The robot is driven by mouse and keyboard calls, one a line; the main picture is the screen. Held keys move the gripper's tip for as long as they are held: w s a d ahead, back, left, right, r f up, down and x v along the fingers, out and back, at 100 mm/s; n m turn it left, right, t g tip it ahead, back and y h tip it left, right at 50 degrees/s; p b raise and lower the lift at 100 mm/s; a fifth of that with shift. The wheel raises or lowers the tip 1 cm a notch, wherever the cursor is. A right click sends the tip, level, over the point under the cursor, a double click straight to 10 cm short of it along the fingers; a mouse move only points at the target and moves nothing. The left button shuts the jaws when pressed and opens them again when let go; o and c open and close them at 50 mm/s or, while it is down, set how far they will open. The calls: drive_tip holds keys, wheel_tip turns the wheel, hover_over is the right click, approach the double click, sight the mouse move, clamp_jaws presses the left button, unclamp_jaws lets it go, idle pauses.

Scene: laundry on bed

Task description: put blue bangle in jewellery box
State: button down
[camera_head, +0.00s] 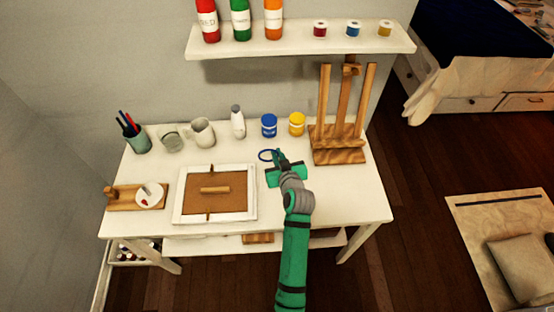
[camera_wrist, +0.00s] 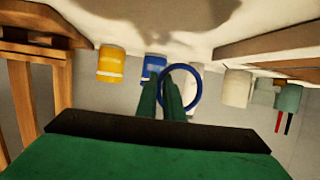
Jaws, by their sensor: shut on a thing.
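The blue bangle (camera_head: 261,156) is a thin ring at the tip of my gripper (camera_head: 278,158), over the back middle of the white table. In the wrist view the bangle (camera_wrist: 200,92) stands face-on between and to the right of the fingers of my gripper (camera_wrist: 163,78). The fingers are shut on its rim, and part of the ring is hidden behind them. The bangle looks raised off the table, but its height is hard to judge. I cannot make out a jewellery box for certain in either view.
A shelf (camera_head: 300,44) hangs above. The right front is clear.

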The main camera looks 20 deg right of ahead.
drive_tip(key=f, duration=0.3)
drive_tip(key=shift+w+f, duration=0.1)
drive_tip(key=shift+w, duration=0.15)
drive_tip(key=shift+s+f, duration=0.1)
drive_tip(key=shift+f, duration=0.05)
drive_tip(key=shift+s+d, duration=0.1)
drive_tip(key=shift+s, duration=0.05)
drive_tip(key=c, duration=1.9)
unclamp_jaws()
drive_tip(key=v, duration=1.1)
drive_tip(key=shift+s+r, duration=0.25)
drive_tip(key=shift+s+a, duration=0.1)
drive_tip(key=shift+a, duration=0.1)
